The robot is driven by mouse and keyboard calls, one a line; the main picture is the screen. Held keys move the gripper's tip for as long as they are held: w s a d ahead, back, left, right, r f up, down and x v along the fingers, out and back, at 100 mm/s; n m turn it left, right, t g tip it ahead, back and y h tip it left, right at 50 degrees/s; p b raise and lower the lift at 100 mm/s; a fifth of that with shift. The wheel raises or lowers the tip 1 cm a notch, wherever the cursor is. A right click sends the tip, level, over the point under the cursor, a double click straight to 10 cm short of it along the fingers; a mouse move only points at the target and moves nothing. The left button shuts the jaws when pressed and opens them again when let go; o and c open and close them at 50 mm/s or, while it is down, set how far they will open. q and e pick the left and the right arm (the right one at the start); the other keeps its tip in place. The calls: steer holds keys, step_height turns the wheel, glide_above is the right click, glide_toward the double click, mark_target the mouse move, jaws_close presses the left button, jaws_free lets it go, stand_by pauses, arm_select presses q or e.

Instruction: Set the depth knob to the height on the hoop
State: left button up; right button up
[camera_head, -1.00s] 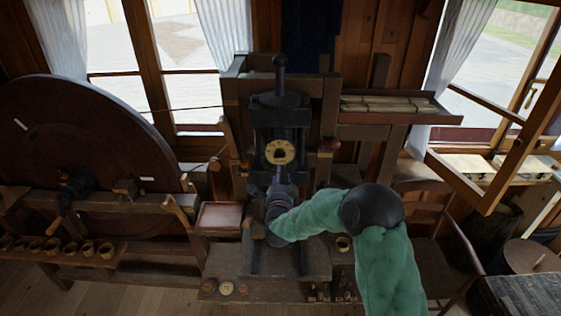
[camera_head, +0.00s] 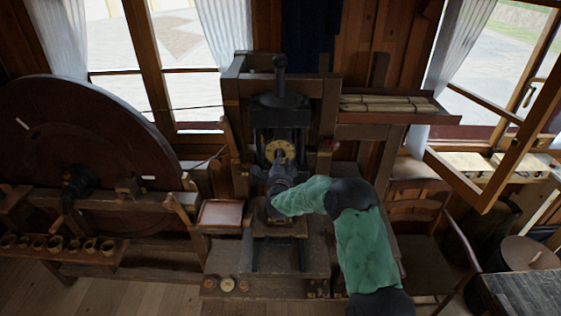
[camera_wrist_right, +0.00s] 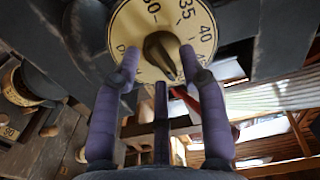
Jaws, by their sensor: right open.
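The depth knob (camera_wrist_right: 160,48) is a dark grip at the centre of a cream dial (camera_wrist_right: 128,22) marked with numbers; 35 and 40 read clearly in the right wrist view. The dial also shows on the black press front in the head view (camera_head: 288,146). My right gripper (camera_wrist_right: 158,76) is open, its purple fingers spread below and to either side of the knob. I cannot tell whether they touch it. I cannot tell which mark the knob points to. No hoop with a readable height can be made out for sure. My left gripper is not in view.
A large dark wheel (camera_head: 80,130) stands at the left, above a shelf of small wooden cups (camera_head: 55,245). A reddish tray (camera_head: 221,213) sits left of the press. Small round discs (camera_head: 227,284) lie on the low front step. An open window frame (camera_head: 490,165) juts in at the right.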

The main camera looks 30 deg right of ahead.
jaws_close()
steer(key=n+b, duration=0.3)
steer(key=n, duration=0.5)
steer(key=n+b, duration=0.4)
steer(key=n, duration=0.3)
steer(key=shift+r+n+b, duration=0.2)
steer(key=shift+n+b, duration=0.1)
steer(key=shift+n, duration=0.1)
stand_by(0.4)
jaws_free()
